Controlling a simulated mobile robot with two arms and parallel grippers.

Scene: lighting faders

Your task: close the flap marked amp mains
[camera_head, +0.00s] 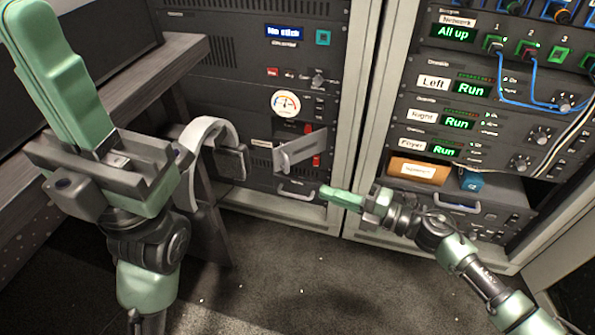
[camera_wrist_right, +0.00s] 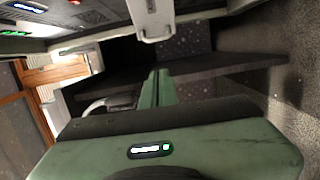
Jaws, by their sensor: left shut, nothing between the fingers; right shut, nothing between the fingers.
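A grey flap (camera_head: 302,151) stands open, sticking out from the lower part of the left rack, with red switches (camera_head: 316,160) behind it. The lettering near it is too small to read, so I cannot confirm amp mains. My right gripper (camera_head: 326,191) is shut and empty, pointing left just below and to the right of the flap. In the right wrist view its green fingers (camera_wrist_right: 158,88) are together, and a light grey piece, perhaps the flap, hangs ahead at the top. My left gripper (camera_head: 30,18) is shut and empty, raised over the desk at the far left.
Headphones (camera_head: 208,130) hang at the edge of the dark desk (camera_head: 150,90), left of the flap. A drawer handle (camera_head: 296,191) lies below the flap. The right rack (camera_head: 460,90) holds several lit units and blue cables.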

